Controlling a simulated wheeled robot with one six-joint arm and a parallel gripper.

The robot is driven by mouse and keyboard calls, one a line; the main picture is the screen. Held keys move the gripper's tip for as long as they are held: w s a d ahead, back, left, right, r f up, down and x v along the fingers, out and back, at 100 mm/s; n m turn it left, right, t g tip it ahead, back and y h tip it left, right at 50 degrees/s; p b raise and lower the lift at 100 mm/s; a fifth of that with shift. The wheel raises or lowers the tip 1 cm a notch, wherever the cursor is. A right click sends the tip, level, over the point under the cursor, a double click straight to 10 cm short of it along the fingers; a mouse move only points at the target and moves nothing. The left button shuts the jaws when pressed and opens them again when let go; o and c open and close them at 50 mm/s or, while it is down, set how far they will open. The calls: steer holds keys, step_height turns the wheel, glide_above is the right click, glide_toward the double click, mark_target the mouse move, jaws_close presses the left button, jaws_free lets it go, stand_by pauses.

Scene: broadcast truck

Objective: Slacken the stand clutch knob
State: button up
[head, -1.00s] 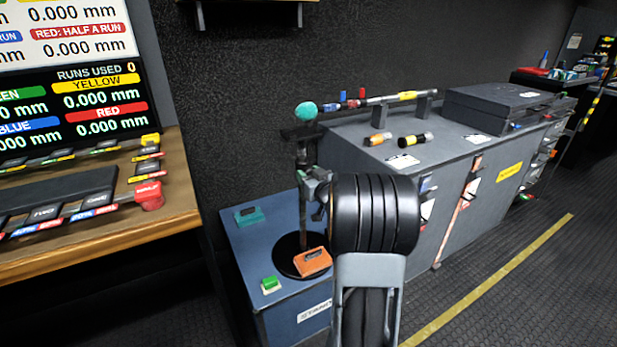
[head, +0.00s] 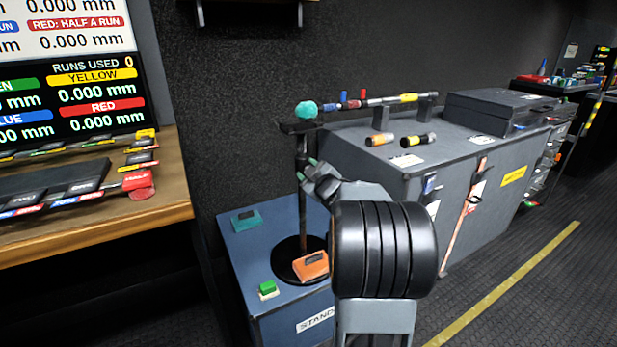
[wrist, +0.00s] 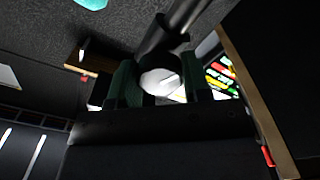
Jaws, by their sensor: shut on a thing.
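The stand (head: 302,215) is a dark upright pole on a round black base, with a teal ball (head: 306,110) at its top. My gripper (head: 307,171) is at the pole about halfway up, reaching in from the right. In the wrist view, the clutch knob (wrist: 160,82) shows as a pale round face on a dark collar beside the pole. My gripper's dark green fingers (wrist: 162,88) stand on either side of it, shut on it. The knob is too small and covered to make out in the head view.
The stand is on a blue case (head: 243,258) with an orange box (head: 311,265), a green block (head: 268,289) and a teal box (head: 246,220). A grey cabinet (head: 385,180) stands close on the right. A wooden desk (head: 100,232) with keys is on the left.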

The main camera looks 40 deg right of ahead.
steer(key=shift+n, duration=0.4)
steer(key=o, duration=0.9)
steer(key=shift+o, duration=0.2)
steer(key=s+a+p, duration=0.2)
steer(key=s, duration=1.1)
steer(key=shift+s+p, duration=0.3)
steer(key=shift+p, duration=0.1)
